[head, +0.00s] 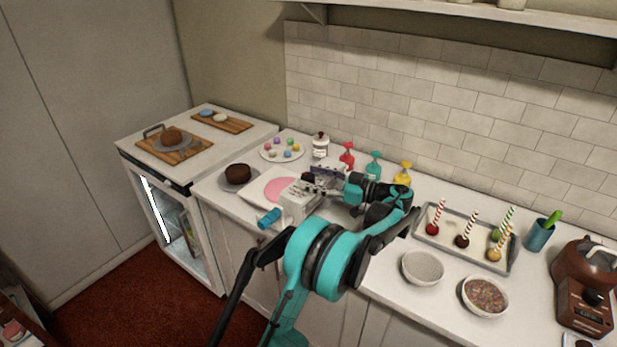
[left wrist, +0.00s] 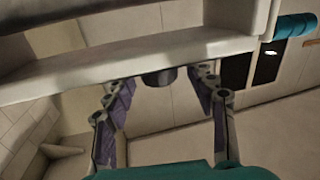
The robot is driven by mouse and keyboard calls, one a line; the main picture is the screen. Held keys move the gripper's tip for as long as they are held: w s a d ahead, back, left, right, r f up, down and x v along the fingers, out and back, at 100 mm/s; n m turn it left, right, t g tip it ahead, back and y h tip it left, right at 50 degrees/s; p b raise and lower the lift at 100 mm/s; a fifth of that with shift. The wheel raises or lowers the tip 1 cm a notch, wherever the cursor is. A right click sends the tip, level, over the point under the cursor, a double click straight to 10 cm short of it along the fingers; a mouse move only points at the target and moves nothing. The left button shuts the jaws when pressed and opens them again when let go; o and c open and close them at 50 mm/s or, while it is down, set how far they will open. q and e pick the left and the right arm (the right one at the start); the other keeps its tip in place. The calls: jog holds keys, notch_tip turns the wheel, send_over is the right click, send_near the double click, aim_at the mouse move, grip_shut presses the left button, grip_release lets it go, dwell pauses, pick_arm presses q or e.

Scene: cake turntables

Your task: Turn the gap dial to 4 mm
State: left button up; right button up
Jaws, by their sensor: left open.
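A white sheeter (head: 297,200) with a teal handle (head: 268,218) stands on the counter. A round pink sheet (head: 280,190) lies on its pale bed. My left gripper (head: 328,172) is at the machine's back right side, its purple fingers partly hidden behind the machine and arm. In the left wrist view, the left gripper (left wrist: 160,90) is open, with a finger on each side of a dark round knob (left wrist: 160,77), likely the gap dial. The knob sits under a pale bar, and contact is not clear. Its markings cannot be read. My right gripper is not in view.
A dark cake (head: 238,173) and a plate of coloured balls (head: 282,149) are left of and behind the machine. Red, teal and yellow bottles (head: 374,165) stand behind. A tray of cake pops (head: 466,263) and bowls (head: 423,267) are to the right.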

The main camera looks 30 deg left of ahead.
pick_arm(q)
jog(key=w+d, duration=0.1)
jog(key=d, duration=0.9)
jog(key=shift+w, duration=0.15)
jog(key=shift+d, duration=0.1)
